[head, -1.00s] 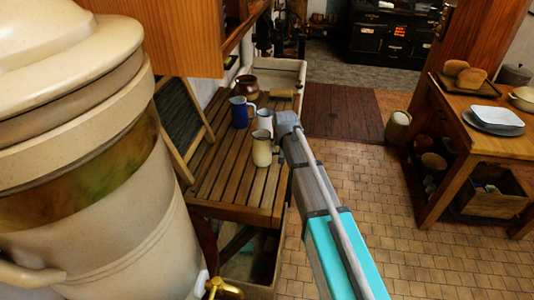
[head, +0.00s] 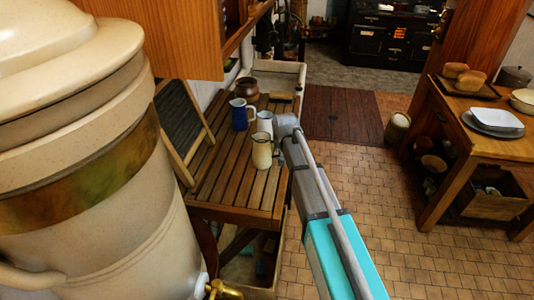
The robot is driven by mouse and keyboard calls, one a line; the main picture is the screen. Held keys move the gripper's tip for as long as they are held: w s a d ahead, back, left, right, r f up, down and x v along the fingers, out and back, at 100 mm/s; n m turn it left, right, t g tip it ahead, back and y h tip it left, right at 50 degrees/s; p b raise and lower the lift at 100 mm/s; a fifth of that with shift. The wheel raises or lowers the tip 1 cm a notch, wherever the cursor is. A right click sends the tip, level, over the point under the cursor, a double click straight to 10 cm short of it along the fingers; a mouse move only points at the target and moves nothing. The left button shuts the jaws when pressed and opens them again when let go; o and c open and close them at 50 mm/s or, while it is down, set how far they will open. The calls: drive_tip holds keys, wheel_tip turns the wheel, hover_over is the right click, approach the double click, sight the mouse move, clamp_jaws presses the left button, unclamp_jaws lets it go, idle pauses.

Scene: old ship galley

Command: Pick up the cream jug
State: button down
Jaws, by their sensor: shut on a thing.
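The cream jug (head: 262,151) stands upright near the front right of the slatted wooden table (head: 236,187). My gripper (head: 279,143) is at its right side, shut on the jug, with the fingers small and partly hidden by my wrist. I cannot tell whether the jug's base is clear of the slats. A pale grey-white jug (head: 265,122) stands just behind the cream jug, close to my wrist. A blue jug (head: 239,114) stands behind and left of these.
A brown pot (head: 247,88) stands at the table's back. A slate board (head: 183,118) leans along the left. A large cream urn (head: 90,190) fills the left foreground. A wooden cabinet (head: 165,35) hangs above. The tiled floor (head: 400,230) on the right is open.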

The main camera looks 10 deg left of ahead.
drive_tip(key=shift+r+p, duration=0.4)
drive_tip(key=shift+p, duration=0.05)
idle(0.5)
drive_tip(key=shift+r+p, duration=1.2)
drive_tip(key=shift+r, duration=0.05)
drive_tip(key=d+r+p, duration=0.9)
drive_tip(key=d, duration=0.4)
drive_tip(key=shift+s+d+r+p, duration=0.3)
drive_tip(key=shift+s+d, duration=0.05)
drive_tip(key=shift+s, duration=0.05)
drive_tip(key=shift+d, duration=0.1)
idle(0.5)
drive_tip(key=shift+s, duration=0.1)
